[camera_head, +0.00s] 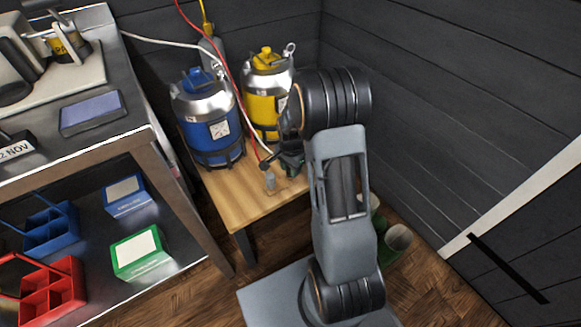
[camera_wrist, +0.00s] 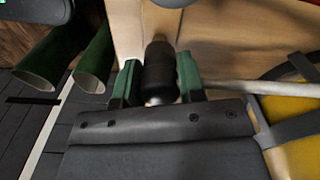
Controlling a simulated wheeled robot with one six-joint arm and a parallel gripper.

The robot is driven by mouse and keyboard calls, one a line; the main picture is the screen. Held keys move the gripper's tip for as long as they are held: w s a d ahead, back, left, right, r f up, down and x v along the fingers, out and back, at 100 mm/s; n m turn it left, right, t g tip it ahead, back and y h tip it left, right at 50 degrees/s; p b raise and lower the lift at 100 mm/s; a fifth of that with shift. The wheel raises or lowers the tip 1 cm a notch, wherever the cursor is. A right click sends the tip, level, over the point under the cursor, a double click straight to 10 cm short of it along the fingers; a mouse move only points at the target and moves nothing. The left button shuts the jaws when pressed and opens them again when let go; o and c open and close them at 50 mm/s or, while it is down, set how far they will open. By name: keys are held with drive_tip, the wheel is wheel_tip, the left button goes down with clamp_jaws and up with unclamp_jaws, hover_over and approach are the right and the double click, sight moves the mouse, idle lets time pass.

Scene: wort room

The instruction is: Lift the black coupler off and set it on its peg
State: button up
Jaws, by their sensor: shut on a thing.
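My gripper (camera_head: 289,162) is shut on the black coupler, low over the wooden stand and in front of the two kegs. In the wrist view the black coupler (camera_wrist: 160,72) sits between the green finger pads of my gripper (camera_wrist: 160,82). In the head view a dark end of the coupler (camera_head: 265,165) shows at the left of my gripper, near the red hose. A short grey peg (camera_head: 270,182) stands on the wooden stand (camera_head: 232,190) just below it. I cannot tell whether coupler and peg touch. My arm hides part of the stand.
A blue keg (camera_head: 208,125) and a yellow keg (camera_head: 262,100) stand at the back of the stand. A red hose (camera_head: 236,88) runs down past them. Green boots (camera_head: 396,240) are on the floor at right. A metal bench (camera_head: 150,150) with boxes is at left.

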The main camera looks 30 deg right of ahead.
drive_tip(key=shift+f, duration=0.1)
idle(0.7)
drive_tip(key=o, duration=1)
drive_tip(key=shift+o, duration=0.5)
drive_tip(key=o, duration=0.5)
drive_tip(key=shift+c, duration=0.2)
drive_tip(key=shift+r+p, duration=3)
drive_tip(key=shift+r, duration=0.5)
drive_tip(key=shift+r, duration=0.1)
